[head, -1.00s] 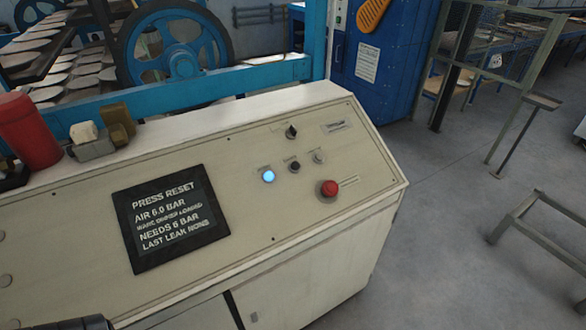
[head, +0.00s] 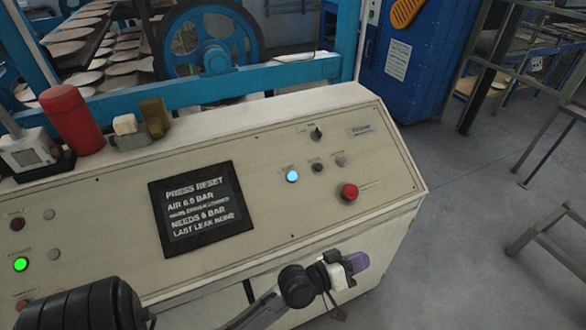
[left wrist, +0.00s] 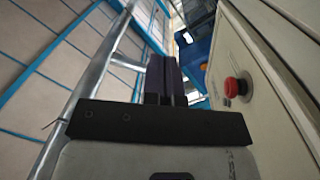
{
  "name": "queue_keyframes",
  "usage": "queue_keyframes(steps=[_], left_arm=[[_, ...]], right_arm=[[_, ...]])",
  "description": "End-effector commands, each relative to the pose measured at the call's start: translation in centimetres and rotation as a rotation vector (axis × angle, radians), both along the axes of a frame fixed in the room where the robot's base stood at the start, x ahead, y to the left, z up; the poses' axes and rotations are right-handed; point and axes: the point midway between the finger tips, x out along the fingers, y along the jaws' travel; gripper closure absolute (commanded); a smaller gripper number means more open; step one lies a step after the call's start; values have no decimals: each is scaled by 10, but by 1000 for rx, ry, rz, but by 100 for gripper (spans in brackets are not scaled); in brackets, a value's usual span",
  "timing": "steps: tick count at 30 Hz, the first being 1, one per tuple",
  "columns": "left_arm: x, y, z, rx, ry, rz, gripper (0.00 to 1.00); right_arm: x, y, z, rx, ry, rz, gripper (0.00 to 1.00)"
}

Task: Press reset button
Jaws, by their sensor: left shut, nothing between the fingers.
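The sloped cream control panel (head: 270,215) carries a lit blue button (head: 292,176), a black button (head: 317,167), a grey button (head: 340,159), a black knob (head: 317,133) and a red mushroom button (head: 349,192). Their labels are too small to read. The dark screen (head: 203,210) reads "PRESS RESET", "AIR 6.0 BAR". My left gripper (head: 357,262) is below the red button, in front of the panel's lower edge, touching no button. In the left wrist view its dark fingers (left wrist: 165,78) are together and empty, left of the red button (left wrist: 236,87). My right gripper is out of view.
A lit green button (head: 20,264) and other controls are at the panel's left. A red cylinder (head: 72,118) and small blocks (head: 140,125) stand on the ledge behind. A blue cabinet (head: 410,60) stands behind right. Floor to the right is partly clear, with metal frames.

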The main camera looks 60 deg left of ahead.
Motion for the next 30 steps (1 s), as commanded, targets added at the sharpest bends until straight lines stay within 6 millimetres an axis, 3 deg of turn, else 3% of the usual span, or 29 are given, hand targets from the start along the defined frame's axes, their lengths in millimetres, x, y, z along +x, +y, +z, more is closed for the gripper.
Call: queue_keyframes(steps=[1, 6, 9, 12, 15, 19, 23, 30], left_arm=[[17, 17, 33, -99, -108, 56, 100], [45, 93, 114, -468, -484, 272, 100], [47, 147, 151, -704, -719, 426, 100], [40, 197, 169, -933, -942, 597, 100], [29, 237, 172, -1142, -1145, 777, 100], [16, 266, 160, -1362, -1356, 1015, 100], [8, 274, 143, -1512, -1502, 1230, 100], [3, 269, 124, -1637, -1630, 1485, 100]], right_arm=[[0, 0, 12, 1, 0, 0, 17], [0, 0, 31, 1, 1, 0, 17], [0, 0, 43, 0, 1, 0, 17], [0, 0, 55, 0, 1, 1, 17], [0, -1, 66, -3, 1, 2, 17], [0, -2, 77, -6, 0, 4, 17], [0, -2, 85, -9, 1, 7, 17], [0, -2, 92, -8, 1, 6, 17]])
